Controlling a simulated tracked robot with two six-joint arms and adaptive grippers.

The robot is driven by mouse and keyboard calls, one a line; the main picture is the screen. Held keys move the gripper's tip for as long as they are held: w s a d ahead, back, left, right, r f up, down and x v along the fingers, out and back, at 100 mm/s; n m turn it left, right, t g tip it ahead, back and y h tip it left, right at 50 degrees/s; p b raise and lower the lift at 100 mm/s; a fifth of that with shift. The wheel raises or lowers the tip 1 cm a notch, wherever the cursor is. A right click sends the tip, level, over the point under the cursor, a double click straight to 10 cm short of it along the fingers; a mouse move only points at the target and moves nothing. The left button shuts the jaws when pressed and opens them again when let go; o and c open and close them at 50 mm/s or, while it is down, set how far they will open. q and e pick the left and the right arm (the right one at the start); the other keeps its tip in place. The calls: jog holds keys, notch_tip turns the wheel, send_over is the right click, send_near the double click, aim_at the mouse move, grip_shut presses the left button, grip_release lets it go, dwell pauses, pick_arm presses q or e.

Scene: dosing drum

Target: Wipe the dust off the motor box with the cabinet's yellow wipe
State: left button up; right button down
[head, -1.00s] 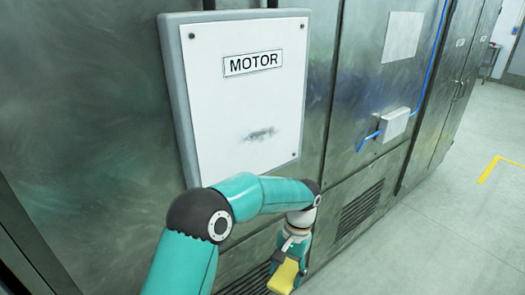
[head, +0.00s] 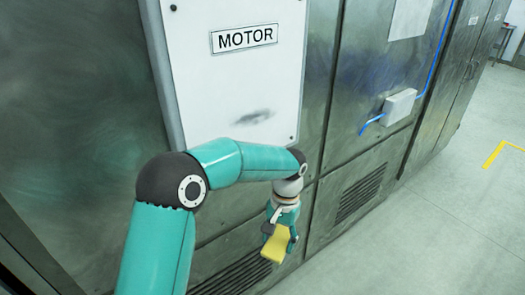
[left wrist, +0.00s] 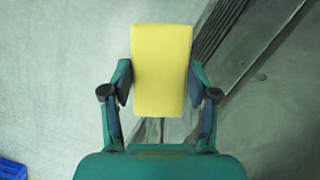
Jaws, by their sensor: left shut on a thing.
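The motor box (head: 205,80) is a white panel with a grey rim and a MOTOR label, fixed to the metal cabinet front. In the left wrist view the wipe (left wrist: 161,70) sits between the two fingers of the gripper (left wrist: 160,95). My left arm covers the box's lower edge in part. My right gripper is not in view.
Vent slots (head: 361,194) and a small grey junction box (head: 399,105) with a blue cable are on the cabinet to the right. A blue object (left wrist: 12,170) shows at the wrist view's lower left.

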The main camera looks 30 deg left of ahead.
pick_arm(q)
jog(key=a+r+n+t, duration=0.1)
jog(key=r, duration=0.1)
jog(key=a+r+n+t+b, duration=0.1)
jog(key=r+t, duration=0.1)
jog(key=a+r+n+t+b, duration=0.1)
jog(key=r, duration=0.1)
jog(key=shift+w+t+y, duration=0.1)
jog(key=shift+t+y, duration=0.3)
notch_tip(320, 180, up, 8)
jog(key=a+f+n+t+y+b, duration=0.1)
jog(key=n+t+y+b, duration=0.15)
jog(key=n+y, duration=0.25)
jog(key=n+y+b, duration=0.2)
jog(key=n+y, duration=0.3)
jog(key=y, duration=0.3)
send_near(230, 128)
notch_tip(230, 128, down, 2)
jog(key=s+d, duration=0.1)
jog(key=shift+t, duration=0.35)
jog(key=a+p, duration=0.1)
jog(key=w+a, duration=0.1)
jog(key=a, duration=0.1)
jog(key=w+a+p, duration=0.1)
jog(key=a, duration=0.1)
jog(key=shift+a+p, duration=0.1)
jog(key=shift+p, duration=0.2)
